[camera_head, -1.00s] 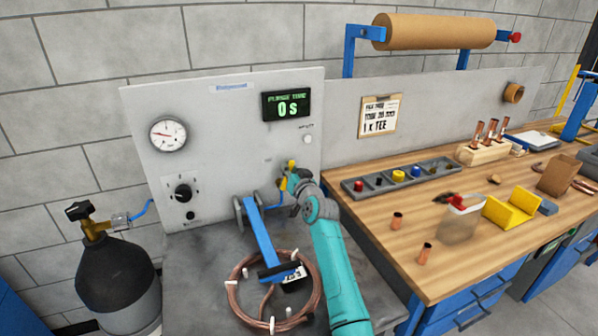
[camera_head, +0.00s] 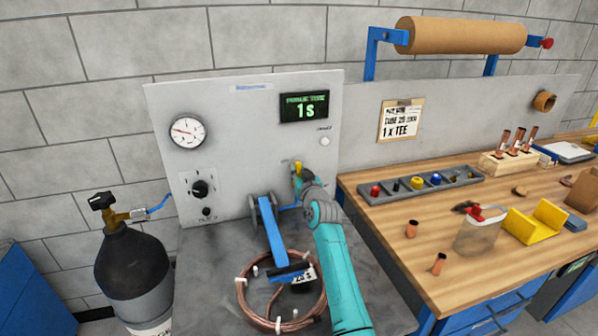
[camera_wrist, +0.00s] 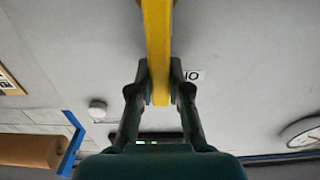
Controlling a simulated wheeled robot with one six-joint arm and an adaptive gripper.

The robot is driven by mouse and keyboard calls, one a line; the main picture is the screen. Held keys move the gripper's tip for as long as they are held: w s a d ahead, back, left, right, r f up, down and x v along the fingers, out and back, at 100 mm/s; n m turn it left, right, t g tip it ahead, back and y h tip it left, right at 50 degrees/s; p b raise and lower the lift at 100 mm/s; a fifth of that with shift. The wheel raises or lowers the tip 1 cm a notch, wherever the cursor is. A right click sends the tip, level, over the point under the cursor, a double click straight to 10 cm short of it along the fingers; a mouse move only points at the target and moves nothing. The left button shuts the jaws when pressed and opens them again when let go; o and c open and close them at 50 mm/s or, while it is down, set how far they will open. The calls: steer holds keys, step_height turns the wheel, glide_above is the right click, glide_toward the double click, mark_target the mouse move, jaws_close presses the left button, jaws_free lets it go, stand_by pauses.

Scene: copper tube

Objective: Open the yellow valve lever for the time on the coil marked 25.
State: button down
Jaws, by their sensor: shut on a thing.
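The yellow valve lever (camera_wrist: 158,40) runs down between the fingers of my gripper (camera_wrist: 160,88) in the wrist view, and the fingers are closed on it. In the head view my gripper (camera_head: 299,179) is at the grey panel, with a small bit of yellow lever (camera_head: 298,166) showing above it; the valve body is mostly hidden. The copper coil (camera_head: 322,305) lies on the grey bench below, its white tag (camera_head: 302,276) reading about 25. The purge time display (camera_head: 304,106) reads 1 s in green.
A round gauge (camera_head: 187,132) and a black knob (camera_head: 200,189) are on the panel (camera_head: 245,130). A blue arm-like bracket (camera_head: 271,230) stands over the coil. A dark gas cylinder (camera_head: 133,265) is at left. The wooden bench (camera_head: 385,225) at right holds fittings and a yellow block.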

steer(key=shift+f, duration=0.1)
steer(key=c, duration=1.1)
jaws_free()
steer(key=v, duration=1.2)
